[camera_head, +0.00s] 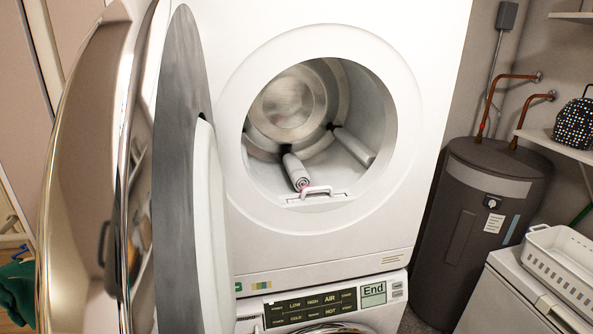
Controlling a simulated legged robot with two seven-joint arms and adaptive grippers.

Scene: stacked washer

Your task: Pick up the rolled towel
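A small white handle (317,191) on the lip is just right of and below that end. The far end of the roll lies deeper in the drum. Neither of my grippers shows in the head view.
The round door (180,150) stands swung open on the left. A control panel (312,304) with an "End" display lies below the opening. A dark water tank (484,220), a white basket (565,262) and a shelf (560,144) with a dotted bag (573,123) are on the right.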

